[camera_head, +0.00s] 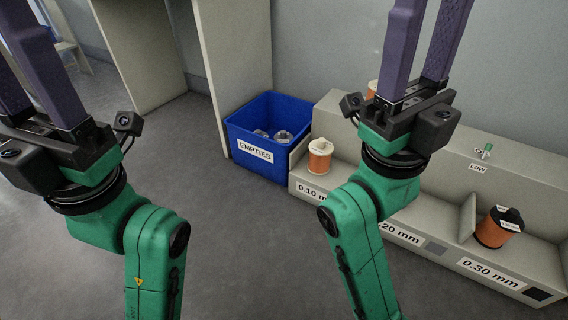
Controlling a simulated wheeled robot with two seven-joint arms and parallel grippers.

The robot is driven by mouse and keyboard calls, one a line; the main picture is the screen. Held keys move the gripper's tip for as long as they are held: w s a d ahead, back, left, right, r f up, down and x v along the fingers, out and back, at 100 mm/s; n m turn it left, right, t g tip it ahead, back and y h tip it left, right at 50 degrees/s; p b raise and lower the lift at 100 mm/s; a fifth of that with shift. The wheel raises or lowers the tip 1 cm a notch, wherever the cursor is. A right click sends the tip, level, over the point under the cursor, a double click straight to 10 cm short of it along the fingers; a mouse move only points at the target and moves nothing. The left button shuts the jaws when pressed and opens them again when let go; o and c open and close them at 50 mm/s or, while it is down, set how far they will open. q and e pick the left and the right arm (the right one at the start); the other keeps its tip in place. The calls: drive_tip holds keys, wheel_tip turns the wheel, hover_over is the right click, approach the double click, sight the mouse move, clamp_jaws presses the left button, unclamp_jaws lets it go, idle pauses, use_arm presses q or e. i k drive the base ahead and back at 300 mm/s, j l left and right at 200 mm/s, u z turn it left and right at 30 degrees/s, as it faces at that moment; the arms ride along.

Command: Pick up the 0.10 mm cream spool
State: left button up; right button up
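A spool with cream flanges and orange-copper winding (320,158) stands upright in the bay labelled 0.10 mm, at the left end of the shelf unit. My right gripper (426,40) is to the right of this spool in the picture. Its two purple fingers are apart, with a gap between them. My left gripper (24,62) is at the upper left, far from the spool, its fingers also apart. The fingertips of both are cut off by the frame's top or left edge. I see nothing held in the visible parts.
A blue EMPTIES bin (243,130) with clear spools stands left of the shelf unit (453,262). A dark-flanged spool (498,229) is in the 0.30 mm bay. Another spool (373,87) is mostly hidden behind my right gripper. A green switch (487,149) sits above LOW.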

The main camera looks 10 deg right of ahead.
sight(321, 150)
drive_tip(key=z, duration=0.6)
drive_tip(key=i+l, duration=0.2)
drive_tip(key=i, duration=0.3)
drive_tip(key=i+l, duration=0.15)
drive_tip(key=i, duration=0.3)
drive_tip(key=i+u, duration=0.1)
drive_tip(key=u, duration=0.3)
drive_tip(key=i+l+u, duration=0.1)
drive_tip(key=u, duration=0.35)
drive_tip(key=i+l+u, duration=0.1)
drive_tip(key=u, duration=0.3)
